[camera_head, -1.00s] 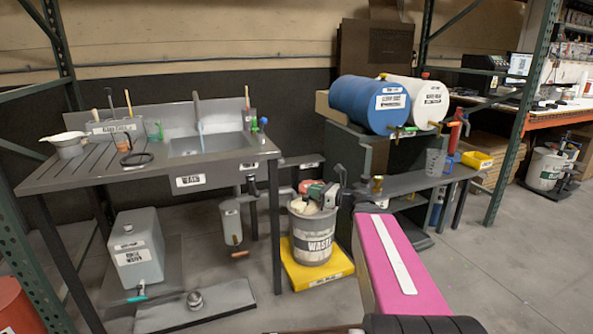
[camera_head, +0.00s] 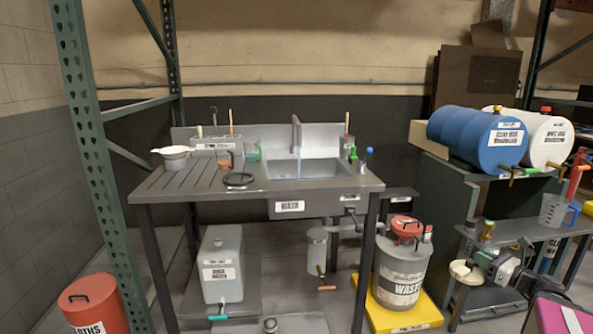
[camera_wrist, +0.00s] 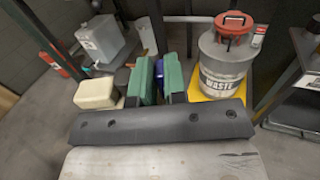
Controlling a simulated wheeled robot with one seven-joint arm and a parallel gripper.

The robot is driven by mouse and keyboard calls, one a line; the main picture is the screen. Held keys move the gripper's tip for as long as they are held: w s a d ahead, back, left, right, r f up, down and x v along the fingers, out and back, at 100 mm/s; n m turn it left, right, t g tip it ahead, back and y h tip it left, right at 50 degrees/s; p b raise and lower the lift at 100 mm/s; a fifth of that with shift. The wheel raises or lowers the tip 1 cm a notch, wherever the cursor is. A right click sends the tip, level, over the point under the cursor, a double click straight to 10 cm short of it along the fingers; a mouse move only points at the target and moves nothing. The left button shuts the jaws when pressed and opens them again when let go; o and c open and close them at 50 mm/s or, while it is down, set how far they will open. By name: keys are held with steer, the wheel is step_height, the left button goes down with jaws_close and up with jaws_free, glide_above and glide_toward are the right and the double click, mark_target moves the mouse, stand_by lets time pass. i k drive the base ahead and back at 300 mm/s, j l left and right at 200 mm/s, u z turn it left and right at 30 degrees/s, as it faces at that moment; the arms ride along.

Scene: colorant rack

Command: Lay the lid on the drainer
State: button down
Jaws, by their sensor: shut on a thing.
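The grooved drainer (camera_head: 180,183) is the left part of the sink bench in the head view. My gripper (camera_head: 487,258) is at the lower right, well away from it and right of the waste drum. A cream, round, lid-like piece (camera_head: 465,272) is at its tip and appears held. In the wrist view, my gripper (camera_wrist: 160,72) shows green fingers close together, with something blue between them. The cream piece (camera_wrist: 95,93) shows beside them at the left. The exact grip on it is hidden.
A black ring (camera_head: 239,180), a pale bowl (camera_head: 174,158) and small items occupy parts of the drainer; its left front is bare. A green rack post (camera_head: 95,170) stands at left.

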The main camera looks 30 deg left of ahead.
mark_target(195, 175)
steer(key=k+j+z, duration=0.2)
steer(key=j, duration=0.2)
steer(key=k+j+z, duration=0.15)
steer(key=j, duration=0.25)
steer(key=k+j+z, duration=0.2)
steer(key=j, duration=0.15)
steer(key=k+j+z, duration=0.15)
steer(key=j, duration=0.2)
steer(key=k+j, duration=0.35)
steer(key=j, duration=0.2)
steer(key=k+j+z, duration=0.15)
steer(key=k+j, duration=0.2)
steer(key=j, duration=0.25)
steer(key=k+j, duration=0.4)
steer(key=j+z, duration=0.05)
steer(key=j, duration=0.05)
